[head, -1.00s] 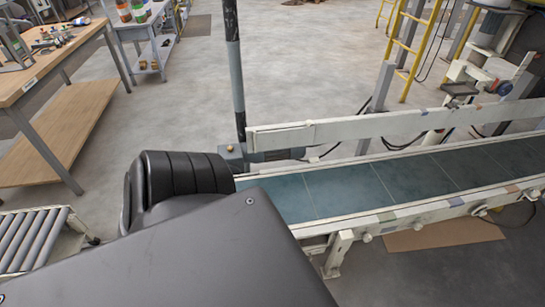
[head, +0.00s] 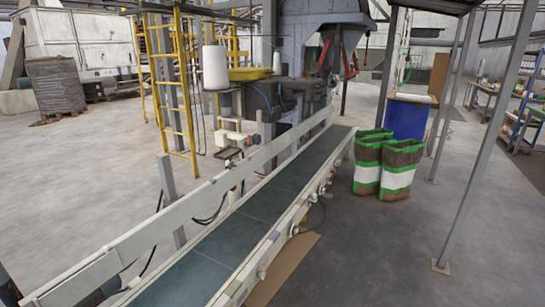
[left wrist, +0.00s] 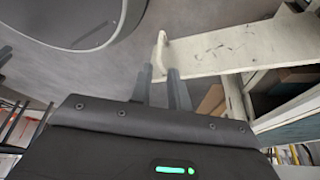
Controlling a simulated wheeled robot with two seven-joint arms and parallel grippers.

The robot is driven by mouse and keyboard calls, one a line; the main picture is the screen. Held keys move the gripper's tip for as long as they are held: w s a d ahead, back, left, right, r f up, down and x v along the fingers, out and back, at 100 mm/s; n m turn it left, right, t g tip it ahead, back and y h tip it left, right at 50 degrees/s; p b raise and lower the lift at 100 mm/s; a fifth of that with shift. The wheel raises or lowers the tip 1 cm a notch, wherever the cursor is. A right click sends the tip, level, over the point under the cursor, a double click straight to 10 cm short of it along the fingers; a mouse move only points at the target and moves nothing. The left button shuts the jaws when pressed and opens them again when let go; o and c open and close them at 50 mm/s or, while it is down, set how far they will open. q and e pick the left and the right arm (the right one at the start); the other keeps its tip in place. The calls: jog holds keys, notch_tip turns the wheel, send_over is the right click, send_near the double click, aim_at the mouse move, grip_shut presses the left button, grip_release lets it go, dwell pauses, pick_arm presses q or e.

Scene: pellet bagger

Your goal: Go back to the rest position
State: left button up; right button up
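My left gripper (left wrist: 160,70) shows in the left wrist view. Its two dark fingers stand a little apart with a narrow gap between them, and nothing is held there. A pale beam or plate (left wrist: 235,48) lies beyond the fingertips to the right; I cannot tell the exact distance. Neither gripper shows in the head view, and my right gripper is in no view.
A conveyor belt (head: 235,228) with pale side rails runs from lower left to the bagging machine (head: 322,38). Open filled bags (head: 397,172) and a blue drum (head: 406,118) stand right of it. A yellow ladder (head: 172,90) stands at left. Floor at right is mostly clear.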

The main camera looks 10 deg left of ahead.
pick_arm(q)
jog(key=s+a+f+n+g+y, duration=0.15)
jog(key=s+a+f+n, duration=0.3)
jog(key=s+f, duration=0.5)
jog(key=s+d+f+y, duration=0.1)
jog(key=s+d+f, duration=0.1)
jog(key=d+f, duration=0.2)
jog(key=shift+s+f+n+g, duration=0.35)
jog(key=shift+f+n+g, duration=0.1)
jog(key=shift+f, duration=0.15)
jog(key=shift+y, duration=0.25)
